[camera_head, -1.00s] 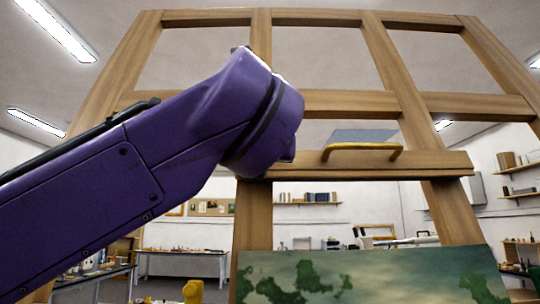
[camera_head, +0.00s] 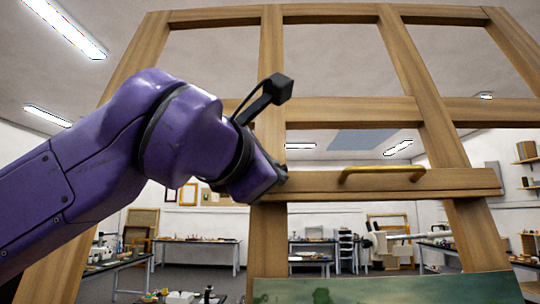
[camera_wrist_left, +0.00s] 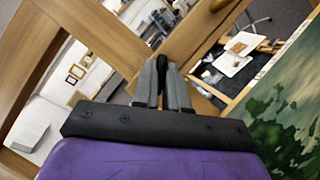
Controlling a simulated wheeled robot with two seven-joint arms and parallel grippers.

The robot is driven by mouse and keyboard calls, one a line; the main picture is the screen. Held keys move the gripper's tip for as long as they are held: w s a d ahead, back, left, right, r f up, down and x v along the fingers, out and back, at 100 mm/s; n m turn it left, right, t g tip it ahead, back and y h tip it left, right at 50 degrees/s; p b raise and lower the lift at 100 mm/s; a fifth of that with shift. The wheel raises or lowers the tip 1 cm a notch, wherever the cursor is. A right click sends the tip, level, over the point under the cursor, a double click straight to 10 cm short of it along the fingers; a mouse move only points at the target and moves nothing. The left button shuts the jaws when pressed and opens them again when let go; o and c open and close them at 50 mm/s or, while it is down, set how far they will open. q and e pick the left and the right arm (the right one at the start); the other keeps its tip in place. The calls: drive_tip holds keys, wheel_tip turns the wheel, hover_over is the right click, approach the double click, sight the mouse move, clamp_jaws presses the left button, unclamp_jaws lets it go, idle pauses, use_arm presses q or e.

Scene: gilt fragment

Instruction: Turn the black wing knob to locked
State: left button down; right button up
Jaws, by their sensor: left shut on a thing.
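My left gripper (camera_wrist_left: 163,88) shows in the wrist view with its two grey fingers close together. A narrow black piece, which looks like the wing knob (camera_wrist_left: 160,62), shows between the fingers, and they are shut on it. It sits by a wooden bar of the easel (camera_wrist_left: 188,48). In the head view the left gripper (camera_head: 274,182) is at the left end of the easel's crossbar (camera_head: 322,187), by the upright post. There the knob is hidden behind my wrist. The knob's turned position and any locked marking cannot be told. My right gripper is not in view.
A brass handle (camera_head: 382,171) is fixed on the crossbar to the right of my gripper. A green painting (camera_head: 390,290) stands below, at the front of the easel. Work tables (camera_head: 200,246) and shelves are far behind. The space left of the easel post is open.

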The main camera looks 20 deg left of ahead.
use_arm(q)
drive_tip(key=shift+w+m+g+h, duration=0.1)
drive_tip(key=shift+m+g+h, duration=0.2)
drive_tip(key=shift+m+g, duration=0.85)
drive_tip(key=shift+m+g+h, duration=0.25)
drive_tip(key=shift+m+h, duration=0.05)
drive_tip(key=shift+m, duration=1.75)
drive_tip(key=shift+f, duration=0.1)
drive_tip(key=c, duration=1.2)
unclamp_jaws()
drive_tip(key=shift+w, duration=0.2)
drive_tip(key=b+v, duration=0.1)
drive_tip(key=v, duration=0.9)
drive_tip(key=shift+s+r+b, duration=0.2)
drive_tip(key=shift+r+b, duration=0.05)
drive_tip(key=shift+b, duration=0.15)
